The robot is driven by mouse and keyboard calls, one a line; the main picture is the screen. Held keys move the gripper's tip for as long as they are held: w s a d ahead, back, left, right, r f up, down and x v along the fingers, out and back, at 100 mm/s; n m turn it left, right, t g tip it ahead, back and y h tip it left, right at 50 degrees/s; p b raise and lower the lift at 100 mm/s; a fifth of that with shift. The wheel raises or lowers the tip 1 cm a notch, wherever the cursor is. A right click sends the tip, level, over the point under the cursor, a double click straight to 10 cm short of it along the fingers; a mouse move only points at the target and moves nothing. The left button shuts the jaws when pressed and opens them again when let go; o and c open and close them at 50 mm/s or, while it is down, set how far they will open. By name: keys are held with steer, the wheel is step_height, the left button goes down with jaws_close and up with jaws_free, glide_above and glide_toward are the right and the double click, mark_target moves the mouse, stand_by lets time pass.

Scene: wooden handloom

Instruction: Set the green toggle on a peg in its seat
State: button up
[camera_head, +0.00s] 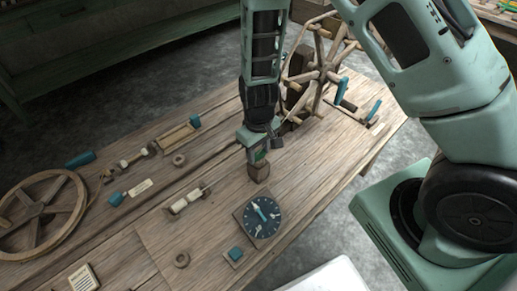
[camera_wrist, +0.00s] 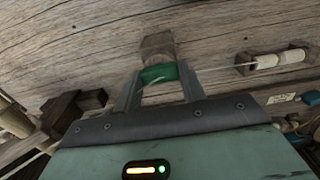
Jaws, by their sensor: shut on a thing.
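The green toggle (camera_wrist: 158,72) is between the two fingers of my gripper (camera_wrist: 158,84) in the wrist view. My gripper is shut on it. A small wooden block (camera_wrist: 157,44) stands right beyond the toggle, and the toggle overlaps its near end. In the head view, my gripper (camera_head: 257,149) points down at the small wooden block (camera_head: 258,172) on the loom table, with a bit of the green toggle (camera_head: 260,156) showing just above it. I cannot tell whether the toggle touches the block. The peg and seat are not clearly visible.
A dark dial (camera_head: 262,216) lies just in front of the block. A spoked wooden wheel (camera_head: 318,66) stands close behind my gripper. Bare tabletop (camera_head: 305,170) lies to the right.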

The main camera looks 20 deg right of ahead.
steer(key=o, duration=1)
steer(key=shift+r, duration=0.1)
step_height(320, 180, up, 17)
steer(key=p, duration=0.3)
steer(key=shift+r, duration=0.15)
